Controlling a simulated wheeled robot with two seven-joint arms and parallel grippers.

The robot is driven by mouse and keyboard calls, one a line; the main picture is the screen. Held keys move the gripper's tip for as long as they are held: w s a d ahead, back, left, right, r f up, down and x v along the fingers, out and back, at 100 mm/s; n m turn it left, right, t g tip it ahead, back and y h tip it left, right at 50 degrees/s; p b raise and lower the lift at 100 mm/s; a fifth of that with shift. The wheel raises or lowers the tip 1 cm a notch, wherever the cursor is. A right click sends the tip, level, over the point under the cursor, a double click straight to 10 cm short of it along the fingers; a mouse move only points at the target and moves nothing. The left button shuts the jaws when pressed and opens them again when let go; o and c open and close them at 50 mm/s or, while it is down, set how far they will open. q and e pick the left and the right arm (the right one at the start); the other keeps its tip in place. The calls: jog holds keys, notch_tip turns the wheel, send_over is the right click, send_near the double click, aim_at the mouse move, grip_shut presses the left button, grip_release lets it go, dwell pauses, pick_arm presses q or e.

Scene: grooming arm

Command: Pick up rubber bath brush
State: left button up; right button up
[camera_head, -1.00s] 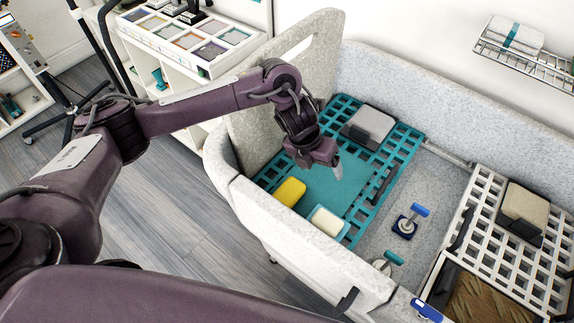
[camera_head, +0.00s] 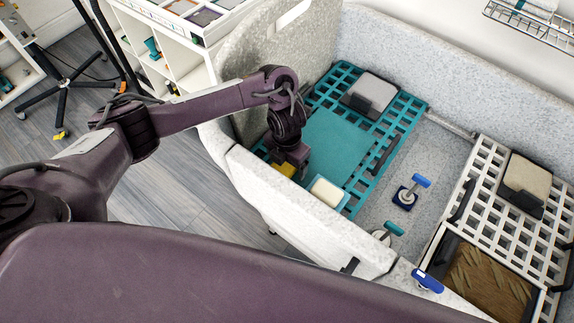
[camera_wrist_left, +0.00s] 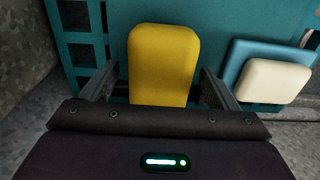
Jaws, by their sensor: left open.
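A yellow rounded block (camera_head: 284,169) lies at the near left of the teal grid tray (camera_head: 340,143), partly hidden by my left gripper (camera_head: 291,160). In the left wrist view the yellow block (camera_wrist_left: 163,62) sits between the two open fingers of my left gripper (camera_wrist_left: 158,72), with gaps on both sides. A cream block with a blue base (camera_head: 328,192) lies to its right; it also shows in the left wrist view (camera_wrist_left: 273,80). I cannot tell for sure which block is the rubber bath brush. My right gripper is out of view.
The pale tub wall (camera_head: 290,215) runs along the near side. A grey block (camera_head: 370,94) sits at the tray's far end. Two teal- and blue-handled tools (camera_head: 405,196) (camera_head: 385,234) stand to the right of the tray, near a white grid tray (camera_head: 481,199).

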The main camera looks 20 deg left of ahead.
pick_arm(q)
jog(key=shift+r, duration=0.1)
jog(key=c, duration=1.1)
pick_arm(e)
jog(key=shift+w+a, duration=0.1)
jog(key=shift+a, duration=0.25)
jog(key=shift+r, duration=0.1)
